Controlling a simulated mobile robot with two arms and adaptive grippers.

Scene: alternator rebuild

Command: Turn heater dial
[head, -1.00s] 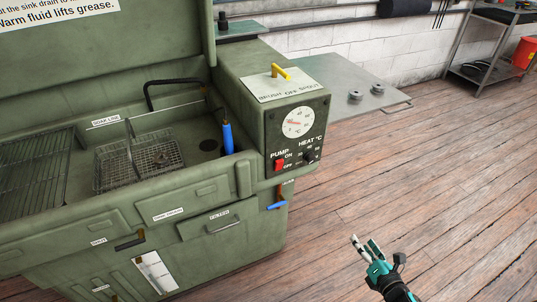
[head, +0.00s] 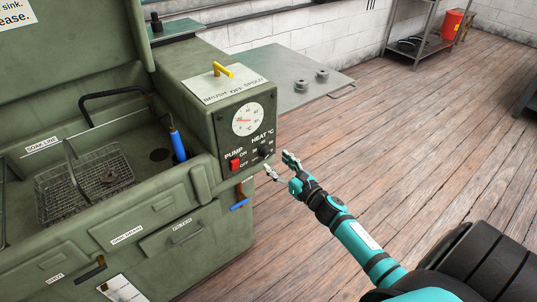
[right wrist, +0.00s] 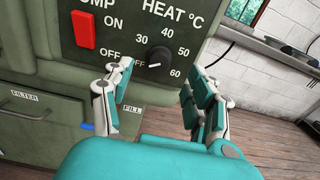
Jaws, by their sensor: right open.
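The heater dial is a small black knob (head: 265,153) under the HEAT °C label on the green parts washer's control panel (head: 244,125). My right gripper (head: 279,166) is open and empty, just in front of the panel. In the right wrist view its fingers (right wrist: 157,88) spread to the lower left and right of the knob, apart from it. My left gripper is not in view.
The red pump switch (head: 235,164) sits left of the dial. A yellow lever (head: 223,70) is on top of the box, and a blue-handled valve (head: 240,204) is below. A wire basket (head: 80,185) lies in the sink.

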